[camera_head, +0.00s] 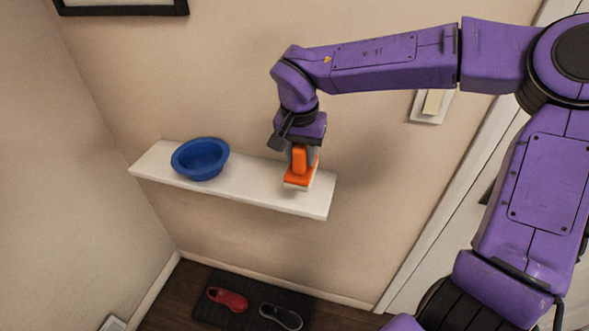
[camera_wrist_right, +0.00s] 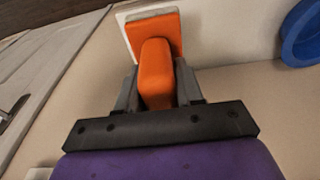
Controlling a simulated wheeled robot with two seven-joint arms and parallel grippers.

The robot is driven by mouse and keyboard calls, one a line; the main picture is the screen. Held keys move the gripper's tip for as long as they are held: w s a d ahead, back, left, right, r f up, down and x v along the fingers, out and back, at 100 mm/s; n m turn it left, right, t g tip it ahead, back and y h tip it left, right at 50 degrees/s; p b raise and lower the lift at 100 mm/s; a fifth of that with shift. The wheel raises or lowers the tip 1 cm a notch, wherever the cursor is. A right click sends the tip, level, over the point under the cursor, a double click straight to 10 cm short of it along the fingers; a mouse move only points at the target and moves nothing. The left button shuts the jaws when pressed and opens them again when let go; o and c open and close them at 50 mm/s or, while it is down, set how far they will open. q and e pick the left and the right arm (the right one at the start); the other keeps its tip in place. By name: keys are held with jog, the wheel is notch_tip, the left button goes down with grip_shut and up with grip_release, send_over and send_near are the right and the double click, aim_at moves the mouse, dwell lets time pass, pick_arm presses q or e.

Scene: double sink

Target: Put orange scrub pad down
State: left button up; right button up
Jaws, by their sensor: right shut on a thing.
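The orange scrub pad (camera_head: 299,177) has an orange handle and a pale underside. My right gripper (camera_head: 302,155) points down and is shut on its handle, over the right part of the white wall shelf (camera_head: 253,186). The pad is at or just above the shelf top; I cannot tell whether it touches. In the right wrist view the scrub pad (camera_wrist_right: 156,60) sits between the two grey fingers (camera_wrist_right: 157,88). My left gripper is not in view.
A blue bowl (camera_head: 200,158) stands on the left part of the shelf; it also shows in the right wrist view (camera_wrist_right: 302,35). The shelf between bowl and pad is clear. A light switch (camera_head: 432,104) is on the wall. A dark mat (camera_head: 251,300) with a red shoe (camera_head: 228,299) and a grey shoe (camera_head: 281,316) lies below.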

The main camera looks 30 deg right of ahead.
jog(key=w+f, duration=0.1)
jog(key=f, duration=0.1)
jog(key=w+d+f, duration=0.1)
jog(key=w+f, duration=0.1)
jog(key=w+d+f+p, duration=0.1)
jog(key=w+f, duration=0.1)
jog(key=shift+w+d, duration=0.1)
jog(key=shift+d, duration=0.05)
notch_tip(320, 180, down, 2)
jog(key=shift+f, duration=0.55)
jog(key=shift+w+f, duration=0.1)
jog(key=o, duration=0.9)
jog(key=shift+o, duration=0.2)
